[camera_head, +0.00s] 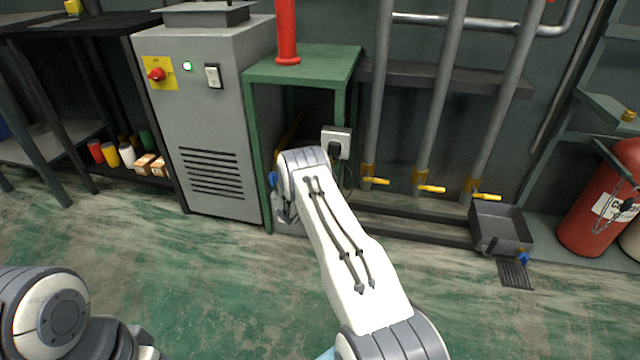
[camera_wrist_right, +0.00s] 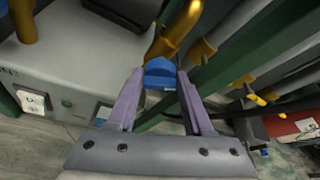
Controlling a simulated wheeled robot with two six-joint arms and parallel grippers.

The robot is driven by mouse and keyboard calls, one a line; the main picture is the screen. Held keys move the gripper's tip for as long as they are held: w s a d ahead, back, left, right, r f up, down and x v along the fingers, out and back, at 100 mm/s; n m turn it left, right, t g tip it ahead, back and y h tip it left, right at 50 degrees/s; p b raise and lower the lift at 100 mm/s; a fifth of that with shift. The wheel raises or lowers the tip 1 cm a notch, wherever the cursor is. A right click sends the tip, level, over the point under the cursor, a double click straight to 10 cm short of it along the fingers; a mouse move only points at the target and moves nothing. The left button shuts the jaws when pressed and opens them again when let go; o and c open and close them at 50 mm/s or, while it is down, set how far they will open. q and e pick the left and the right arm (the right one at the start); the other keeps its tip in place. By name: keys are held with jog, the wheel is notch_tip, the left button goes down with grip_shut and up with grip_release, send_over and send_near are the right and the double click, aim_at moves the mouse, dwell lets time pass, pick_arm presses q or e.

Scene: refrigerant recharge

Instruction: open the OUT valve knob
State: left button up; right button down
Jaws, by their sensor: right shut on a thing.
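A blue knob (camera_wrist_right: 160,72) sits by a brass pipe (camera_wrist_right: 178,30) on a grey unit (camera_wrist_right: 75,65). No OUT label is readable beside it. My right gripper (camera_wrist_right: 160,82) has its two fingers on either side of the knob and is shut on it. In the head view my right arm reaches to the low space under the green table (camera_head: 310,64). The arm hides most of the gripper and the unit there; a bit of blue (camera_head: 272,180) shows beside it. My left arm shows at the lower left, but its gripper is out of frame.
A grey cabinet (camera_head: 200,120) stands left of the green table, whose green leg (camera_head: 252,150) is close to my right arm. A socket box (camera_head: 337,142), pipes with yellow handles (camera_head: 431,189) and a dark metal bin (camera_head: 500,228) are to the right. The front floor is clear.

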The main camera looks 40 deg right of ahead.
jog(key=shift+s+d+m+t+y+p, duration=0.15)
jog(key=shift+m+t+y+p, duration=0.65)
jog(key=shift+m, duration=0.9)
jog(key=shift+c, duration=1.6)
grip_release()
jog(key=shift+s, duration=0.1)
